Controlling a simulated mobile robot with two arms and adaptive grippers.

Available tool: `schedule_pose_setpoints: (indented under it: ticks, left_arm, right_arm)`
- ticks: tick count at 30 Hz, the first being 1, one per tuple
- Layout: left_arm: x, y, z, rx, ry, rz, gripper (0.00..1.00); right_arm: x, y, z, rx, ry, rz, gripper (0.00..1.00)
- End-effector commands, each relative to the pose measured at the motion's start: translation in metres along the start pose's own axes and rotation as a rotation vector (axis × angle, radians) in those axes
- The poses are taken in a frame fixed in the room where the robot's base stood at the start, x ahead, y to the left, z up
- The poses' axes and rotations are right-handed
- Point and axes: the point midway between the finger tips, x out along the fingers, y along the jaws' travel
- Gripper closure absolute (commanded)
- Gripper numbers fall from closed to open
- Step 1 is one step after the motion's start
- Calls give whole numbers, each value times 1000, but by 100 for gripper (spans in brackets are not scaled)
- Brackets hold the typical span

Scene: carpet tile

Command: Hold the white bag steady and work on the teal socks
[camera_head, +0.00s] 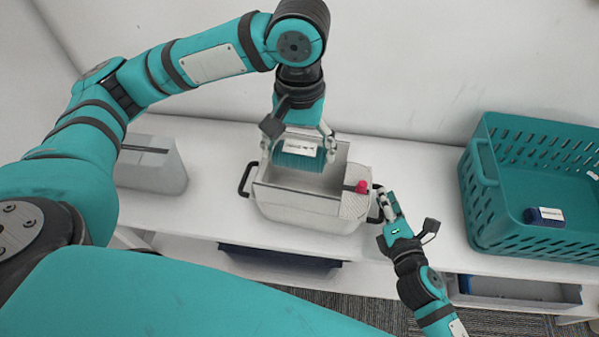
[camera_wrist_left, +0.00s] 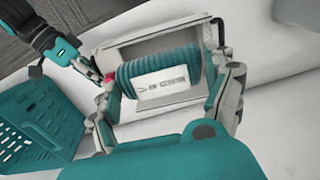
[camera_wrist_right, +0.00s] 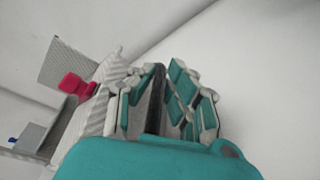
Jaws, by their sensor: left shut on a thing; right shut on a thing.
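The white bag (camera_head: 300,212) stands open on the white shelf, with dark handles at both ends. The teal socks (camera_head: 300,160) are a ribbed roll with a white label. My left gripper (camera_head: 298,148) is shut on the socks, one finger at each end, and holds them at the bag's opening. The left wrist view shows the socks (camera_wrist_left: 158,72) over the bag's interior; how deep they sit I cannot tell. My right gripper (camera_head: 384,205) is shut on the bag's right handle, a dark strap (camera_wrist_right: 155,100) between its fingers in the right wrist view.
A pink item (camera_head: 362,187) shows at the bag's right end. A teal slotted basket (camera_head: 487,205) with a navy labelled item (camera_head: 544,217) stands at right. A grey bag (camera_head: 150,170) stands at left. The wall is close behind. A dark blue item (camera_head: 280,262) lies lower down.

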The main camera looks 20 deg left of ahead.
Motion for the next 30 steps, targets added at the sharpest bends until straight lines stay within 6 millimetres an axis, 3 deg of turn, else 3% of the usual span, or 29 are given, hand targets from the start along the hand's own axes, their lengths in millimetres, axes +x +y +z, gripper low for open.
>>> schedule_pose_setpoints:
  ticks: [3, 9, 23, 24, 30]
  left_arm:
    - [-32, 0, -1, 0, 6, 2, 46]
    - [-62, 0, -1, -1, 3, -1, 46]
    - [-72, 0, 0, -1, -1, -1, 46]
    - [-72, 0, 0, -1, -1, 0, 46]
    - [-72, 0, 0, -1, -1, 0, 46]
  right_arm:
    - [0, -2, -2, 1, 2, -3, 100]
    - [0, -2, -2, 1, 2, -3, 100]
    - [0, -2, -2, 1, 3, -3, 100]
    - [0, -2, -2, 1, 2, -3, 82]
    - [0, -1, -1, 0, 1, -2, 60]
